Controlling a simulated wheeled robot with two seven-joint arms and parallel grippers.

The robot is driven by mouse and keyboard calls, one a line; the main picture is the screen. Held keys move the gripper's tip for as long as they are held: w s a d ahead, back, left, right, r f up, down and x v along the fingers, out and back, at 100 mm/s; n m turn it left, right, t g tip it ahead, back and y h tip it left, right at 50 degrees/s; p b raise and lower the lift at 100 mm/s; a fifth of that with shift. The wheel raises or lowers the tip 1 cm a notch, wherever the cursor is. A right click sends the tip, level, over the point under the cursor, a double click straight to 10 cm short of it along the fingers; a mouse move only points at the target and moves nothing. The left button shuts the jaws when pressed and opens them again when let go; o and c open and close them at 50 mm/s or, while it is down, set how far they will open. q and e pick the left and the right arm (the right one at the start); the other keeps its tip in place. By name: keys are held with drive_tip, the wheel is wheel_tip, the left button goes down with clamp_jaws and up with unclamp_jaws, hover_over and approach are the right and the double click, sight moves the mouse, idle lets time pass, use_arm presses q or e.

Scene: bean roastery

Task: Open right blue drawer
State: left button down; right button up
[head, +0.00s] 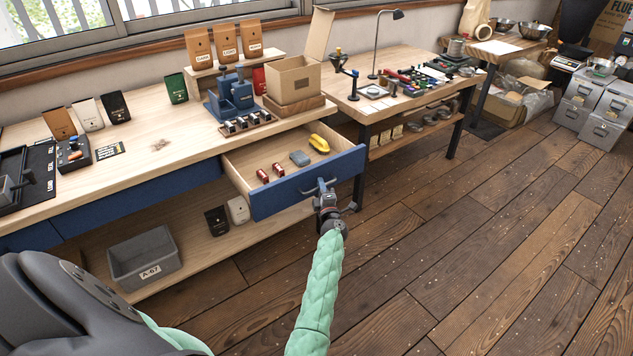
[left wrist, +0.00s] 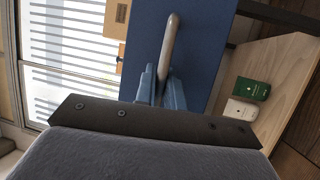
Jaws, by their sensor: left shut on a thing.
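The right blue drawer (head: 308,187) is pulled well out from the wooden bench in the head view. Inside it lie a yellow object (head: 319,143), a grey-blue item (head: 299,158) and two small red items (head: 270,173). My left gripper (head: 324,190) is at the drawer front, shut on its handle (head: 313,188). In the left wrist view the blue drawer front (left wrist: 205,45) and the pale bar handle (left wrist: 170,42) show, with the fingers (left wrist: 160,88) around the handle. The right gripper does not show.
The bench top (head: 150,140) holds several coffee bags, a blue device (head: 235,97) and an open cardboard box (head: 292,79). A grey bin (head: 144,258) stands on the lower shelf. A second workbench (head: 395,100) stands right of the drawer. The wooden floor on the right is clear.

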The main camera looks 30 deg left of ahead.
use_arm(q)
drive_tip(key=shift+s+d, duration=0.1)
drive_tip(key=shift+d, duration=0.1)
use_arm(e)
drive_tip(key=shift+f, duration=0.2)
use_arm(q)
drive_tip(key=c, duration=1.8)
unclamp_jaws()
drive_tip(key=shift+f, duration=0.1)
